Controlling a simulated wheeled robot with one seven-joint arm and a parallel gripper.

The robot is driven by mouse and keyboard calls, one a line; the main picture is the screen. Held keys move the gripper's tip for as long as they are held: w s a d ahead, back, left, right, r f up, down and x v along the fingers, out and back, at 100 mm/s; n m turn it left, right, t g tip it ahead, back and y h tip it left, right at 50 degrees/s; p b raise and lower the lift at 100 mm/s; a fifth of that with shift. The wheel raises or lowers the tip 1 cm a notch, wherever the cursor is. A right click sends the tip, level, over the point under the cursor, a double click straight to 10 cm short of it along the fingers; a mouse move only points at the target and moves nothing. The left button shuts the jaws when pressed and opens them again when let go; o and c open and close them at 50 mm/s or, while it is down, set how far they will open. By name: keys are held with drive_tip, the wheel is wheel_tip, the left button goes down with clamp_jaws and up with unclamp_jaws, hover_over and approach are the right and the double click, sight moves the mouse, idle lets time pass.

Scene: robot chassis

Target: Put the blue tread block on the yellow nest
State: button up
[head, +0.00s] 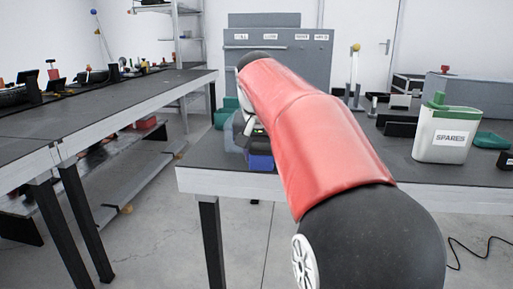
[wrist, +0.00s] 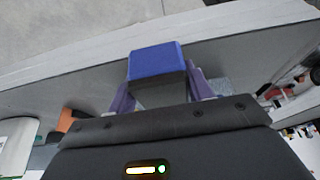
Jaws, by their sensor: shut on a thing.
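The blue tread block (wrist: 156,62) sits between the two purple fingers of my gripper (wrist: 160,90) in the wrist view. It has a blue face and a dark grey side. My gripper is shut on it. In the head view the blue block (head: 259,161) shows near the front edge of the table, left of my red arm, which hides most of my gripper. I cannot tell whether the block touches the tabletop. I cannot make out the yellow nest in either view; my arm covers part of the table.
The grey table (head: 215,158) holds a white SPARES container (head: 442,140) with a green lid on the right. Green and grey bins (head: 229,112) stand behind my gripper. A long bench (head: 110,105) with several items runs along the left, with a floor gap between.

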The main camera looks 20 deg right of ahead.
sight(265, 148)
drive_tip(key=shift+w+d, duration=0.6)
drive_tip(key=shift+w, duration=0.2)
drive_tip(key=shift+w+d+p, duration=0.25)
drive_tip(key=shift+w+d, duration=0.15)
drive_tip(key=shift+w, duration=0.2)
drive_tip(key=shift+w+d+p, duration=0.2)
drive_tip(key=shift+w+d, duration=0.15)
drive_tip(key=shift+w, duration=0.2)
drive_tip(key=shift+w+d+f+b, duration=0.15)
drive_tip(key=shift+f+b, duration=0.15)
drive_tip(key=shift+f, duration=0.45)
drive_tip(key=shift+f, duration=0.2)
drive_tip(key=o, duration=1)
drive_tip(key=shift+r, duration=0.1)
